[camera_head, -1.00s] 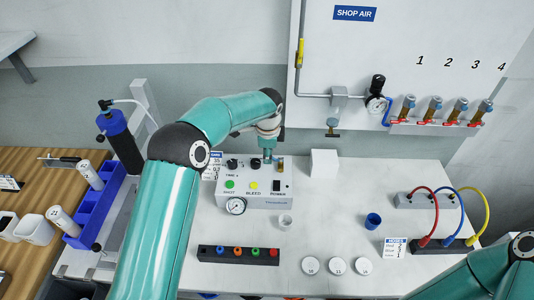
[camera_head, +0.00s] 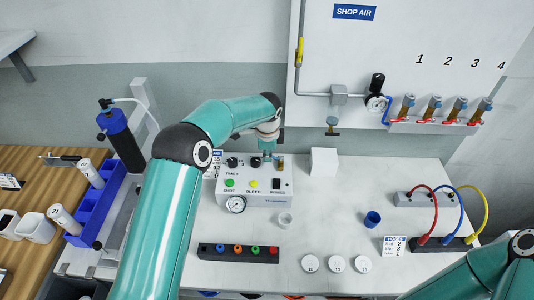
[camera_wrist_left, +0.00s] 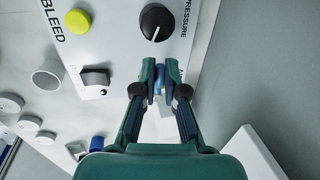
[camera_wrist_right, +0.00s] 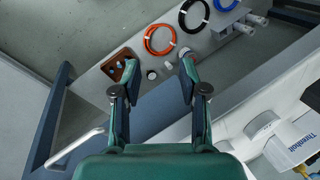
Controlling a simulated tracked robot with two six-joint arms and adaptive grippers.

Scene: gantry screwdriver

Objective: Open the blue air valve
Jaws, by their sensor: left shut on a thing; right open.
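A white control box (camera_head: 255,200) with knobs, buttons and a round gauge stands on the bench. My left gripper (camera_head: 268,154) is at its back edge, beside a small brass fitting (camera_head: 281,162). In the left wrist view, my left gripper (camera_wrist_left: 159,78) is shut on a small blue piece, which I take as the blue air valve (camera_wrist_left: 159,84), next to the black PRESSURE knob (camera_wrist_left: 156,22). The fingers cover most of it, so its angle is unclear. My right gripper (camera_wrist_right: 159,76) is open with nothing between its fingers, in the right wrist view.
A wall panel marked SHOP AIR (camera_head: 355,12) carries pipes, a gauge and several brass valves. A white block (camera_head: 323,161) is right of the box. A small white cup (camera_head: 285,219), a blue cup (camera_head: 373,219) and a strip of coloured plugs (camera_head: 238,253) sit in front.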

